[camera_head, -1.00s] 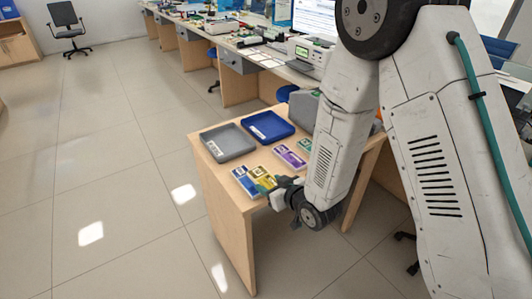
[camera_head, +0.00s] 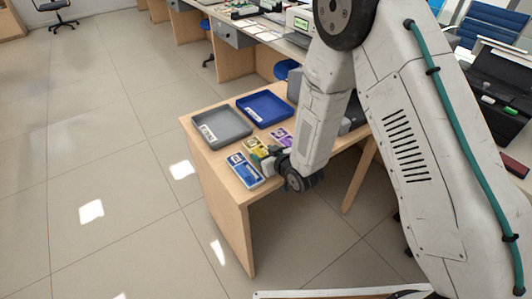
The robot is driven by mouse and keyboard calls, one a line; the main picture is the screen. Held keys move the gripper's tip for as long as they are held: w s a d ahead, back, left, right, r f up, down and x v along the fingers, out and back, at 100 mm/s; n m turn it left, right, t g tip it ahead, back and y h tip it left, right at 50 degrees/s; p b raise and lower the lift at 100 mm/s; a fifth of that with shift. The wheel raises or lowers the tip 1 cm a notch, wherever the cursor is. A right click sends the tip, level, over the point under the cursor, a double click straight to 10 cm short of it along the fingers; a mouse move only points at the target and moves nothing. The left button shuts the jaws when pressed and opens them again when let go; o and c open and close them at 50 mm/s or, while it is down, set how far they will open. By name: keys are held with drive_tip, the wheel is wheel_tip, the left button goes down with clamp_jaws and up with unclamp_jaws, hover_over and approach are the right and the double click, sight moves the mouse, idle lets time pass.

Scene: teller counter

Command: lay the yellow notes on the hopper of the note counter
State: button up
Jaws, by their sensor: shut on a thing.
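The yellow notes (camera_head: 254,146) are a small bundle at my gripper (camera_head: 262,156), over the small wooden table. My gripper is shut on them; my wrist hides part of the bundle, and I cannot tell how far above the tabletop they are. A white machine with a green display (camera_head: 300,20), which looks like the note counter, stands on the long counter at the back. My arm hides part of it, and its hopper is not clear.
A blue bundle (camera_head: 244,170) lies at the wooden table's (camera_head: 222,173) front left, a purple bundle (camera_head: 281,136) behind my gripper. A grey tray (camera_head: 221,141) and a blue tray (camera_head: 264,122) lie farther back. A grey thing (camera_head: 353,111) is mostly hidden by my arm. Floor at left is clear.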

drive_tip(key=o, duration=0.8)
drive_tip(key=shift+f, duration=0.1)
drive_tip(key=shift+c, duration=0.2)
drive_tip(key=shift+s+d+r, duration=0.15)
drive_tip(key=shift+r, duration=0.1)
drive_tip(key=v, duration=1.1)
drive_tip(key=shift+s+d, duration=0.15)
drive_tip(key=shift+d, duration=0.05)
